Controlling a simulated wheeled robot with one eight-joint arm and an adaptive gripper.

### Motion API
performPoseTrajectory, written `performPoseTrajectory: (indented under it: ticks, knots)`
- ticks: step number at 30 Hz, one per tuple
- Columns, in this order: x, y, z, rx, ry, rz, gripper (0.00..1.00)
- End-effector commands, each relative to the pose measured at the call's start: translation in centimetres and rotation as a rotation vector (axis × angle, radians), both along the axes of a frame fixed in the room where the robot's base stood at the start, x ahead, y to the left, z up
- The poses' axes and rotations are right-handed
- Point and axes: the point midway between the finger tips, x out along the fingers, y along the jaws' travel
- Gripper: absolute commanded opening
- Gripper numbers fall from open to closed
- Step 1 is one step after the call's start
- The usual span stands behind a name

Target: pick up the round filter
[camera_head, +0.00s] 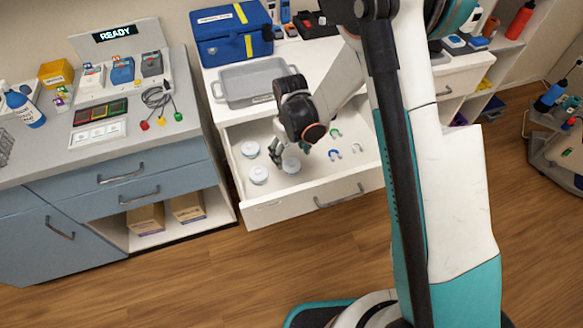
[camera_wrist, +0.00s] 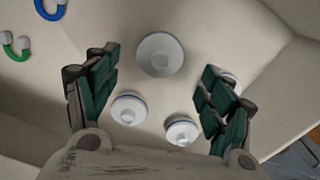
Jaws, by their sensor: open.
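Several round white filters lie in the open white drawer. In the head view one round filter (camera_head: 250,149) is at the drawer's back left, one (camera_head: 258,175) is nearer the front, and one (camera_head: 291,165) is to the right. In the wrist view a larger-looking filter (camera_wrist: 160,54) is between and beyond the fingertips. Two smaller-looking filters, one at left (camera_wrist: 129,109) and one at right (camera_wrist: 181,131), are between the fingers. Another (camera_wrist: 232,79) is partly hidden behind the right finger. My gripper (camera_head: 279,152) is open and empty above them, also in the wrist view (camera_wrist: 158,72).
Blue (camera_head: 335,154), green (camera_head: 336,133) and white (camera_head: 357,148) horseshoe-shaped pieces lie at the drawer's right. The drawer front (camera_head: 320,195) and side walls bound the space. A grey tray (camera_head: 250,84) and a blue toolbox (camera_head: 231,35) stand on the counter above.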

Motion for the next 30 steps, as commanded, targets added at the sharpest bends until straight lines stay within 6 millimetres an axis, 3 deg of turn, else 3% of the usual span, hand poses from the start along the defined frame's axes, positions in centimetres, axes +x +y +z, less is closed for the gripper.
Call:
performPoseTrajectory:
  ticks: [9, 17, 21, 23, 30]
  knots:
    - [-0.2, -0.2, -4.5, 0.0, 0.0, 0.0, 0.75]
    - [-0.2, -0.2, -4.6, 0.0, 0.0, 0.0, 0.75]
    - [-0.2, -0.2, -4.6, 0.0, 0.0, 0.0, 0.43]
    - [-0.2, -0.2, -4.6, 0.0, 0.0, 0.0, 0.32]
    - [-0.2, -0.2, -4.6, 0.0, 0.0, 0.0, 0.32]
